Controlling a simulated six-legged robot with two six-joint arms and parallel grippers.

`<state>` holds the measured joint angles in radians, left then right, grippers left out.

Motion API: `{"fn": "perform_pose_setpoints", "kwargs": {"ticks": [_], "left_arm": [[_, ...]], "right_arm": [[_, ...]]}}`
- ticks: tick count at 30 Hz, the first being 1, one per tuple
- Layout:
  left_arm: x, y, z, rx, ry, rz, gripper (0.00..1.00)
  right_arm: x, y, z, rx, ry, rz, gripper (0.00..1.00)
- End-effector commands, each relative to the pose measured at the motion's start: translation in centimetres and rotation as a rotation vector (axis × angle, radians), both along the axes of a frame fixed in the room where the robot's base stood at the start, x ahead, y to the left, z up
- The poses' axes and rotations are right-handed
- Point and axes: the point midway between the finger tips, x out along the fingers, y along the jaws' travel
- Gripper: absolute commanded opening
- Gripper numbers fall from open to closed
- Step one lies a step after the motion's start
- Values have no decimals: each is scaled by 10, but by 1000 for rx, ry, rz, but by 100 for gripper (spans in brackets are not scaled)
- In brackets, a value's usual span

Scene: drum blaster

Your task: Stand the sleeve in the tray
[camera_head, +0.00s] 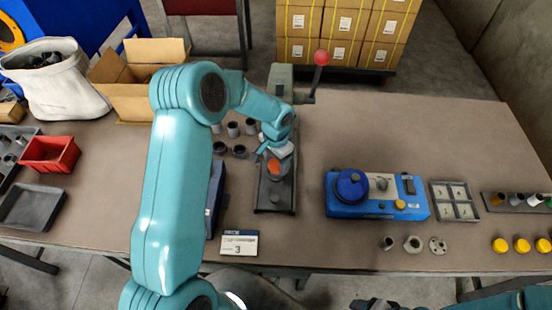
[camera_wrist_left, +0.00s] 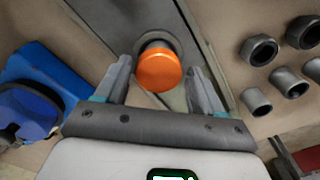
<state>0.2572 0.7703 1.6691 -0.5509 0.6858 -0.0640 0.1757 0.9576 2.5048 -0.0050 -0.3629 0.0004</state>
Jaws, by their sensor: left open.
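My left gripper (camera_head: 274,157) is open above the bed of the grey press (camera_head: 280,78). In the left wrist view its fingers (camera_wrist_left: 160,78) stand either side of an orange round-topped piece (camera_wrist_left: 158,70), with gaps showing. In the head view that orange piece (camera_head: 274,166) is just below the fingers. Several grey hollow sleeves (camera_head: 233,129) stand left of the press; they also show at right in the left wrist view (camera_wrist_left: 257,102). A shallow dark tray (camera_head: 58,205) lies empty at the far left. My right gripper (camera_head: 375,304) is cut off at the bottom edge.
A red bin (camera_head: 50,153), an open carton (camera_head: 133,98) and a white sack (camera_head: 62,92) are at left. A blue fixture (camera_head: 375,207) and a grey compartment tray (camera_head: 432,190) stand at right. A number card (camera_head: 239,243) lies by the front edge. The table's back right is clear.

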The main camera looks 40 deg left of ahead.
Motion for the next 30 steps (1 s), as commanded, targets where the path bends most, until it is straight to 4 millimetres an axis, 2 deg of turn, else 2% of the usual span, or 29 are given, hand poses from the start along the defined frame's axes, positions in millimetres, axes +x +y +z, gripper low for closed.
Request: {"fn": "perform_pose_setpoints", "kwargs": {"ticks": [4, 8, 9, 14, 30], "left_arm": [[0, 0, 1, 0, 0, -1, 68], [0, 0, 0, 0, 0, -1, 26], [0, 0, 0, -1, 1, -1, 23], [0, 0, 5, 0, 0, -1, 23], [0, 0, 54, 0, 0, -1, 23]], "right_arm": [[0, 0, 1, 0, 0, 0, 62], [0, 0, 0, 0, 0, 0, 62], [0, 0, 0, 0, 0, 0, 62], [0, 0, 3, 0, 0, 0, 62], [0, 0, 30, 0, 0, 0, 62]]}}
